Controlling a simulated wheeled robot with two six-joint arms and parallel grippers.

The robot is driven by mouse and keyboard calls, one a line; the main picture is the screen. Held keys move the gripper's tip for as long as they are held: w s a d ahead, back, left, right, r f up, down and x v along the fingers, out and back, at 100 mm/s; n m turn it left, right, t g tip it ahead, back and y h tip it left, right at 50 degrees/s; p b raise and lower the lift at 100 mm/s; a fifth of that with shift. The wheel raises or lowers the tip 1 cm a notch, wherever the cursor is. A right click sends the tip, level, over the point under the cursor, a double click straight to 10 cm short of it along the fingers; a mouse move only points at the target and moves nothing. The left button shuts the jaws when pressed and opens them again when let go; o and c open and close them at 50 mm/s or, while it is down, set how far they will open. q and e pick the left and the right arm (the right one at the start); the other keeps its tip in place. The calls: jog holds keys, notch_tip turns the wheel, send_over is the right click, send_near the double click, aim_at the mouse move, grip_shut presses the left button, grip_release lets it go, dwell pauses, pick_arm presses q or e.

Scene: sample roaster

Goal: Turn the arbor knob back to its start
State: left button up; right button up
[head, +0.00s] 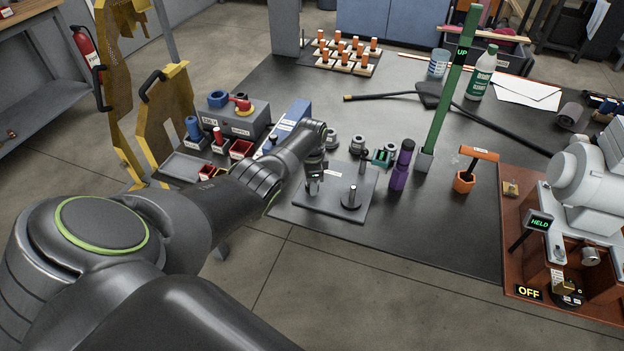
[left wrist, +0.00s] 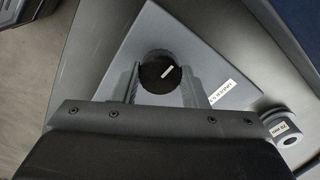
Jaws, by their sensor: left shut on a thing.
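The arbor knob (left wrist: 159,73) is a round black knob with a white mark line, on a grey plate (left wrist: 195,40) with a white label. In the left wrist view the mark slants up to the right. My left gripper (left wrist: 160,88) is shut on the knob, with one finger on each side of it. In the head view my left gripper (head: 314,186) comes down over the left part of the same plate (head: 328,208), and hides the knob. My right gripper is not in view.
A short post with a round base (head: 351,200) stands on the plate's right side. Grey round parts (head: 358,145) sit behind it. A purple cylinder (head: 399,177), a green post (head: 446,100) and an orange T-handle (head: 475,165) stand to the right. The table's front strip is clear.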

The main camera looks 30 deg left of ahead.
pick_arm(q)
jog(key=n, duration=0.4)
jog(key=shift+r+n+p, duration=0.15)
jog(key=shift+n+p, duration=0.15)
jog(key=shift+p, duration=0.1)
jog(key=n, duration=0.4)
jog(key=shift+n+p, duration=0.3)
jog(key=shift+p, duration=0.05)
jog(key=n, duration=0.4)
jog(key=shift+n, duration=0.3)
jog(key=shift+n+p, duration=0.35)
jog(key=shift+n, duration=1.95)
jog(key=o, duration=1)
